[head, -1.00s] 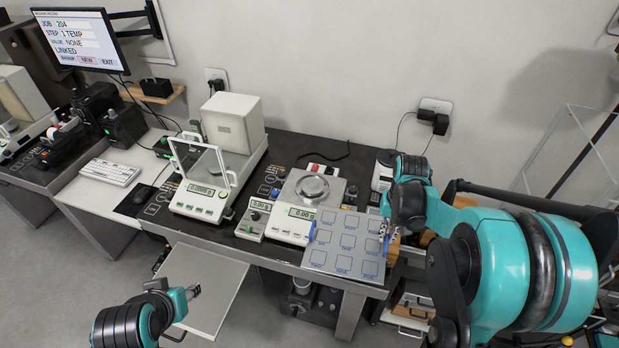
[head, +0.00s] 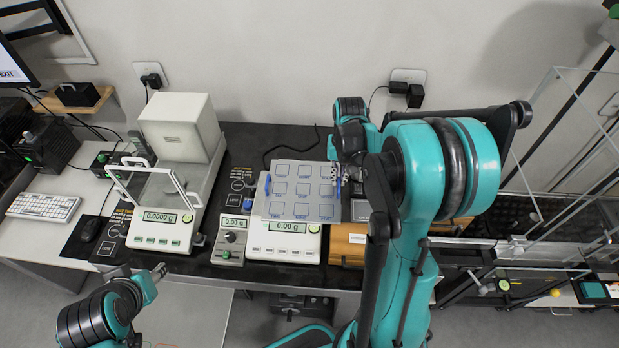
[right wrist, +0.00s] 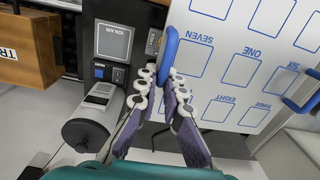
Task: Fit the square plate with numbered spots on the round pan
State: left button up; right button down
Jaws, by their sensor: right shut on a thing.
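The square plate (head: 302,203) is pale grey with blue-outlined numbered spots and a blue handle on each of two opposite sides. My right gripper (head: 340,179) is shut on the handle at its right edge; the right wrist view shows the fingers (right wrist: 163,82) around the blue handle, with the plate (right wrist: 232,58) beyond. The plate lies over the white balance (head: 285,254) reading 0.00 g and hides its round pan. I cannot tell whether plate and pan touch. My left gripper (head: 159,271) is low at the left, away from the plate; its opening is too small to judge.
A balance with a glass draft shield (head: 160,194) stands left of the plate. A small display unit (head: 232,238) sits between the two balances. A keyboard (head: 44,207) and mouse lie farther left. A wooden box (head: 352,247) is close on the right.

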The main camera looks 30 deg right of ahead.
aim_at(321, 166)
jog(key=w+f, duration=0.1)
jog(key=w, duration=0.1)
jog(key=w+f, duration=0.2)
jog(key=w, duration=0.1)
jog(key=w+a+f+b, duration=0.1)
jog(key=w, duration=0.1)
jog(key=shift+w+f, duration=0.15)
jog(key=shift+f, duration=0.05)
jog(key=shift+w+a+f, duration=0.2)
jog(key=shift+w+f, duration=0.1)
jog(key=shift+w, duration=0.25)
jog(key=shift+f+b, duration=0.5)
jog(key=shift+f, duration=1.6)
jog(key=shift+f+b, duration=0.2)
jog(key=shift+b, duration=0.1)
jog(key=c, duration=1.7)
grip_release()
jog(key=shift+o, duration=0.3)
jog(key=shift+r, duration=0.15)
